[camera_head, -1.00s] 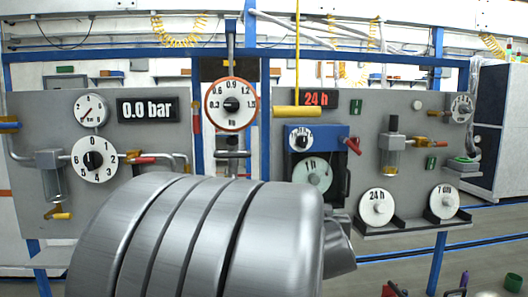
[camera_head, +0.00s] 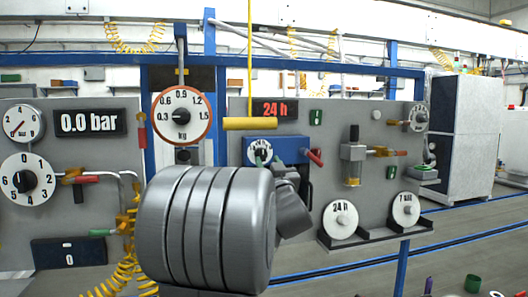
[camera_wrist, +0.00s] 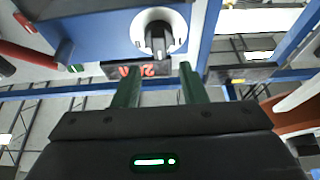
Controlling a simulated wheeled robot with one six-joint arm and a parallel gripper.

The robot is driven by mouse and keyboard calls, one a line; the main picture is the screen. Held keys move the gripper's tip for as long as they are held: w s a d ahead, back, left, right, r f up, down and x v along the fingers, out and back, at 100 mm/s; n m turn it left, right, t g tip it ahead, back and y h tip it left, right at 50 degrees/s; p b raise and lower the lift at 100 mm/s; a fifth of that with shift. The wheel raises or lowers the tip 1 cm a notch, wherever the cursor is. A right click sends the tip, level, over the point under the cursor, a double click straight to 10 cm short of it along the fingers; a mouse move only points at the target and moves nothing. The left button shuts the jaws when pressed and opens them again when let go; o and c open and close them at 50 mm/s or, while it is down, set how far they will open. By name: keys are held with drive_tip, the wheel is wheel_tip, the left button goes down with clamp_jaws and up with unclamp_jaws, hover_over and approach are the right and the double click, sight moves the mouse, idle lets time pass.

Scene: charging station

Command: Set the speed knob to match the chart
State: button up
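The speed knob (camera_wrist: 158,36) is a dark grip on a white dial on the blue recorder box (camera_wrist: 105,22), upside down in the wrist view. In the head view the small white dial (camera_head: 262,147) sits on the blue box (camera_head: 290,145), partly covered. My gripper (camera_wrist: 159,70) is open, its two green fingers apart and empty, with the knob beyond the gap and no contact visible. A red "24 h" display (camera_head: 275,110) hangs above the box. The recorder's chart is hidden behind my arm. Discs marked "24 h" (camera_head: 340,219) and "7 day" (camera_head: 405,210) sit on a shelf at right.
A yellow bar (camera_head: 249,124) sticks out above the box and a red handle (camera_head: 314,157) at its right. A weight dial (camera_head: 182,115) and a "0.0 bar" display (camera_head: 90,122) are to the left. A yellow coiled hose (camera_head: 126,275) hangs at lower left.

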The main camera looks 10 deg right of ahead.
sight(263, 152)
drive_tip(key=p+x, duration=0.1)
drive_tip(key=x, duration=0.4)
drive_tip(key=shift+w, duration=0.15)
drive_tip(key=c, duration=0.6)
